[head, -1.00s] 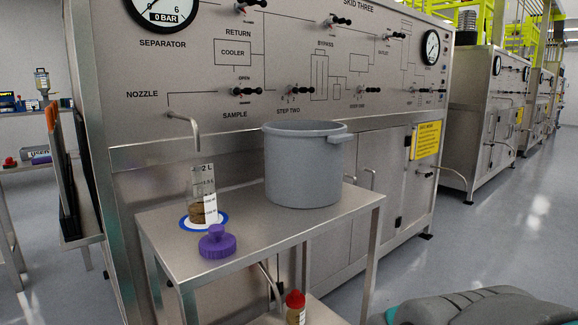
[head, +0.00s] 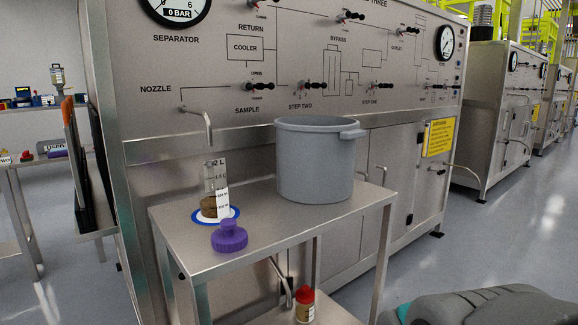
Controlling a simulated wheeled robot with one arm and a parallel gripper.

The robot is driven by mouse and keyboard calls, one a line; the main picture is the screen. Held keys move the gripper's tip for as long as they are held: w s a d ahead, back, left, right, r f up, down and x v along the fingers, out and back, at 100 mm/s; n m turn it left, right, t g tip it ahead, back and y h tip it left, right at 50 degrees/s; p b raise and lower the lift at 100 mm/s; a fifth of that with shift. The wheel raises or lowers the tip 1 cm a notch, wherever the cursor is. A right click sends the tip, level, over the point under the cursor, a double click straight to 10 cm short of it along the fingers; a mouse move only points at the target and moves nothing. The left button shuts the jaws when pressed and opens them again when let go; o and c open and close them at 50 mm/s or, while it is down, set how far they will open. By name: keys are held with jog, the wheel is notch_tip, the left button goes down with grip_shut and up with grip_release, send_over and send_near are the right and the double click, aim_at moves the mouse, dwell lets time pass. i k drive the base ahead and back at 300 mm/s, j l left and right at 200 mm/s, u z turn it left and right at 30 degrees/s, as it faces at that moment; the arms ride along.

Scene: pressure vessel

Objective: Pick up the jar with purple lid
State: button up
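A purple lid (head: 229,236) lies on the metal table top (head: 185,222) near its front left edge. Just behind it a clear graduated jar (head: 210,178) stands on a blue-and-white round mark (head: 236,214), with brown contents at its bottom and a white label. The jar appears open at the top, and the purple lid is apart from it. A grey and teal part at the bottom right looks like my own arm. My gripper's fingers are not in view.
A large grey pot (head: 315,160) stands on the table right of the jar. A metal nozzle (head: 207,126) hangs from the skid panel above the jar. A red-capped bottle (head: 305,303) is on the lower shelf. Open floor (head: 490,245) lies to the right.

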aim_at(213, 186)
jog(key=i+l+u, duration=0.3)
jog(key=l+u, duration=0.3)
jog(key=i+l+u, duration=0.3)
jog(key=l+u, duration=0.3)
jog(key=l, duration=0.2)
jog(key=k+j+u, duration=0.15)
jog(key=k+u, duration=0.15)
jog(key=i+l+z, duration=0.2)
jog(key=z, duration=0.15)
jog(key=i+j, duration=0.05)
jog(key=i, duration=0.05)
